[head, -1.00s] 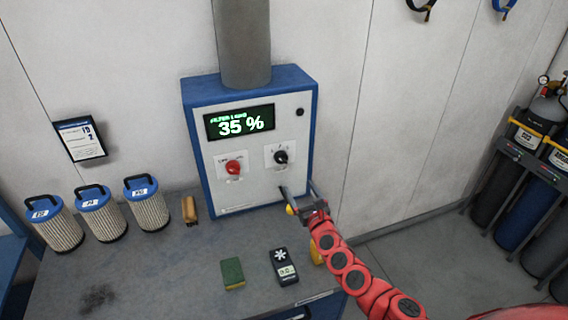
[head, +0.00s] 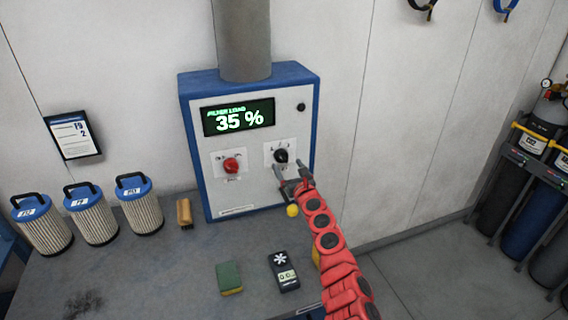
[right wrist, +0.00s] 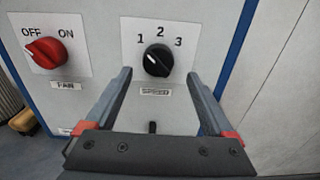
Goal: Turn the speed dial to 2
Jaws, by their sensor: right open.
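The speed dial (head: 281,156) is a black knob on the white front of the blue-edged control box (head: 241,190). In the right wrist view the dial (right wrist: 158,61) has the numbers 1, 2 and 3 around its top. Its white mark points up and left, toward 1. My right gripper (head: 291,174) is open and empty in front of the panel. In the right wrist view its fingers (right wrist: 161,78) reach up to either side of the dial's lower part, with no clear contact. My left gripper is not in view.
A red fan knob (head: 231,165) sits left of the dial, its mark toward OFF. The display (head: 239,118) reads 35 %. Filters (head: 91,215), a green sponge (head: 230,277) and a dark handheld meter (head: 283,270) stand or lie on the bench. A yellow ball-shaped part (head: 293,210) shows below my gripper.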

